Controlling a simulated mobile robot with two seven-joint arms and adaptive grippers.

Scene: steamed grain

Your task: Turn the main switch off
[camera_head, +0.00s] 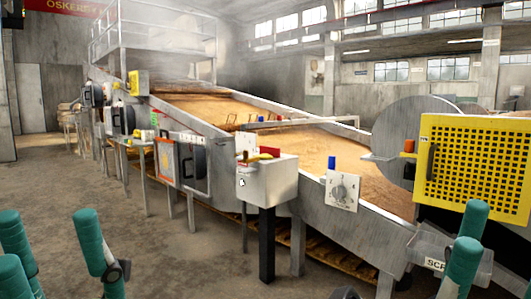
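I cannot tell for sure which control is the main switch. A white plate with a grey rotary knob (341,191) is mounted on the machine's near side rail, right of centre. Left of it, a grey box (266,183) has red and yellow parts on top. My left gripper (50,222) is at the lower left, its teal fingers apart with nothing between them, well short of both controls. My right gripper (467,240) is at the lower right edge, its teal fingers overlapping in the view. Its opening is hidden.
A long sloped trough of brown grain (290,140) fills the middle. A yellow perforated guard (474,168) stands at the right, above a clear tray (440,252). An orange-edged panel (166,161) hangs on the machine's left side. Bare floor (165,255) is free at the front left.

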